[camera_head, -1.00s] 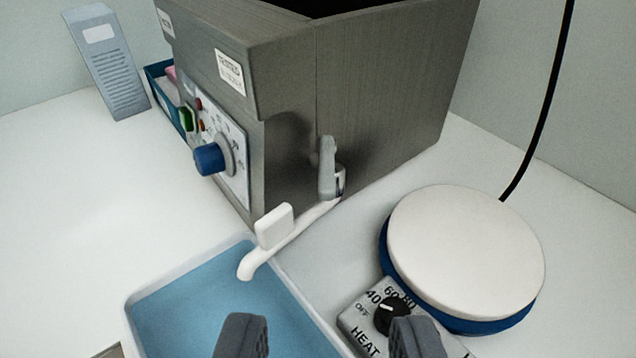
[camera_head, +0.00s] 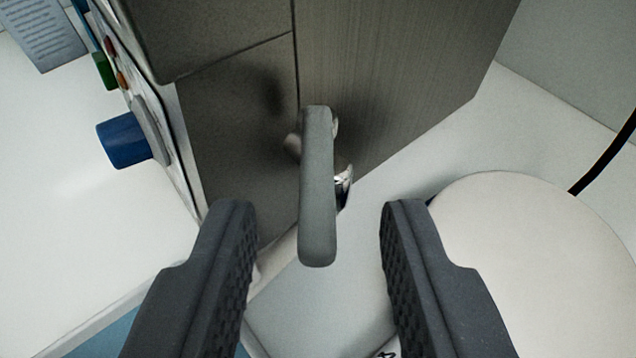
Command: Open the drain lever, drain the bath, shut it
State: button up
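The grey drain lever (camera_head: 318,190) hangs down from its pivot on the side of the metal bath (camera_head: 390,70). My gripper (camera_head: 318,225) is open, with one dark finger on each side of the lever's lower end. There is a gap between the lever and each finger. A shiny metal fitting (camera_head: 343,186) shows just behind the lever. The white drain spout is mostly hidden behind my left finger and the lever. A blue edge of the tray (camera_head: 105,335) shows at the bottom left.
A round white-topped heater plate (camera_head: 540,250) stands close to my right finger. A blue knob (camera_head: 125,140) sticks out from the bath's control panel on the left. A black cable (camera_head: 605,155) runs at the right.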

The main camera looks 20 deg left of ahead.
jog(key=shift+w+a+f, duration=0.1)
jog(key=shift+w+f, duration=0.1)
jog(key=shift+w, duration=0.1)
grip_shut()
